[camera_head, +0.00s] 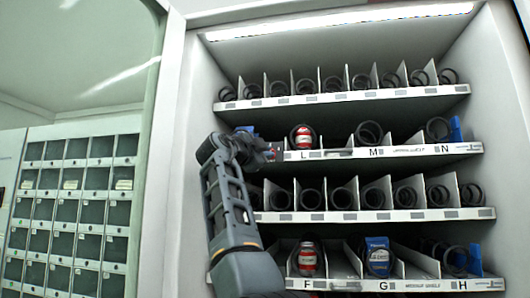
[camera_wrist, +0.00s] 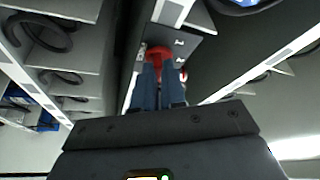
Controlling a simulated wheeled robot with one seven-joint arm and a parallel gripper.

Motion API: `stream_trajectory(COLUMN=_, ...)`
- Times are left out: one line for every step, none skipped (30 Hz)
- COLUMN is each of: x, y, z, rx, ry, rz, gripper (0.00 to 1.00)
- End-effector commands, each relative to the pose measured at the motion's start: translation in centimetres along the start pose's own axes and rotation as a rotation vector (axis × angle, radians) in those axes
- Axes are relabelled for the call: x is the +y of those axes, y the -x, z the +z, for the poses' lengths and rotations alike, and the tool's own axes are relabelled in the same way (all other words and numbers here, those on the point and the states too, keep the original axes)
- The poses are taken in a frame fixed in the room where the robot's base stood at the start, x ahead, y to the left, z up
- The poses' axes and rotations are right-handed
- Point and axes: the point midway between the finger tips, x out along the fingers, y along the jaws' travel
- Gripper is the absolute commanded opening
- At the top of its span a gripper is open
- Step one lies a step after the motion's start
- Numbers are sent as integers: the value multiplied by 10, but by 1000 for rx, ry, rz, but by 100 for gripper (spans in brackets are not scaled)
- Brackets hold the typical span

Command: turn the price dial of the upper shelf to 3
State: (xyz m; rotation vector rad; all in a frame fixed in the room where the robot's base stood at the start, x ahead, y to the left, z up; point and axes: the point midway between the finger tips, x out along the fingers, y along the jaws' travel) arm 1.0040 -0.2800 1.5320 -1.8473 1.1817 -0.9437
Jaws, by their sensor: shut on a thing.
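The upper shelf's front strip (camera_head: 410,151) carries the letters L, M and N in the head view. My gripper (camera_head: 266,153) is at the left end of this strip, with the arm reaching up from below. In the wrist view my gripper (camera_wrist: 160,80) is shut on the red dial (camera_wrist: 159,51), with both blue fingers around it. The dial sits on a dark grey plate (camera_wrist: 186,48) with small white marks that I cannot read. The fingers hide part of the dial, so its setting cannot be told.
A red can (camera_head: 303,137) stands in a coil just right of my gripper. Shelves with black coils lie above and below. The lower lettered shelf (camera_head: 400,285) holds another red can (camera_head: 307,259) and a blue item (camera_head: 379,257). The cabinet's left wall (camera_head: 188,100) is close to my arm.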

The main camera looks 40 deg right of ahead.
Motion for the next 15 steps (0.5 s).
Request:
stream_trajectory(x=0, y=0, z=0, rx=0, ry=-5, rz=3, gripper=0)
stream_trajectory(x=0, y=0, z=0, rx=0, ry=-7, rz=4, gripper=0)
stream_trajectory(x=0, y=0, z=0, rx=0, ry=-10, rz=5, gripper=0)
stream_trajectory(x=0, y=0, z=0, rx=0, ry=-11, rz=5, gripper=0)
stream_trajectory(x=0, y=0, z=0, rx=0, ry=-12, rz=6, gripper=0)
stream_trajectory(x=0, y=0, z=0, rx=0, ry=-12, rz=6, gripper=0)
stream_trajectory(x=0, y=0, z=0, rx=0, ry=-12, rz=6, gripper=0)
stream_trajectory(x=0, y=0, z=0, rx=0, ry=-12, rz=6, gripper=0)
stream_trajectory(x=0, y=0, z=0, rx=0, ry=-12, rz=6, gripper=0)
stream_trajectory(x=0, y=0, z=0, rx=0, ry=-12, rz=6, gripper=0)
stream_trajectory(x=0, y=0, z=0, rx=0, ry=-12, rz=6, gripper=0)
stream_trajectory(x=0, y=0, z=0, rx=0, ry=-12, rz=6, gripper=0)
stream_trajectory(x=0, y=0, z=0, rx=0, ry=-12, rz=6, gripper=0)
stream_trajectory(x=0, y=0, z=0, rx=0, ry=-12, rz=6, gripper=12)
stream_trajectory(x=0, y=0, z=0, rx=0, ry=-12, rz=6, gripper=15)
